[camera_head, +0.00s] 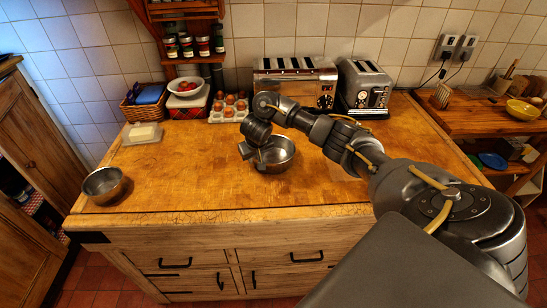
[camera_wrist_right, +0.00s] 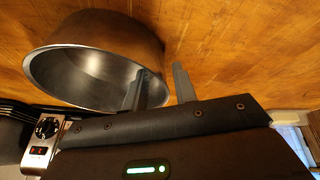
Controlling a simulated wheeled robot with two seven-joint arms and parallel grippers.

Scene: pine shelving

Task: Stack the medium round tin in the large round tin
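Two round metal tins are on the wooden worktop. One tin (camera_head: 103,186) stands near the left front corner and looks empty. The other tin (camera_head: 282,160) stands near the middle and fills the upper left of the right wrist view (camera_wrist_right: 90,45), empty inside. I cannot tell for certain which is the medium and which the large. My right gripper (camera_head: 257,157) is at the left side of the middle tin. In the right wrist view its fingers (camera_wrist_right: 162,88) are apart, one over the tin's inside and one outside its wall. My left gripper is out of view.
At the back stand a toaster (camera_head: 295,80), a second toaster (camera_head: 364,88), an egg tray (camera_head: 229,108), a white bowl (camera_head: 186,86) and a basket (camera_head: 146,104). A butter dish (camera_head: 142,134) is at the left. The worktop between the tins is clear.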

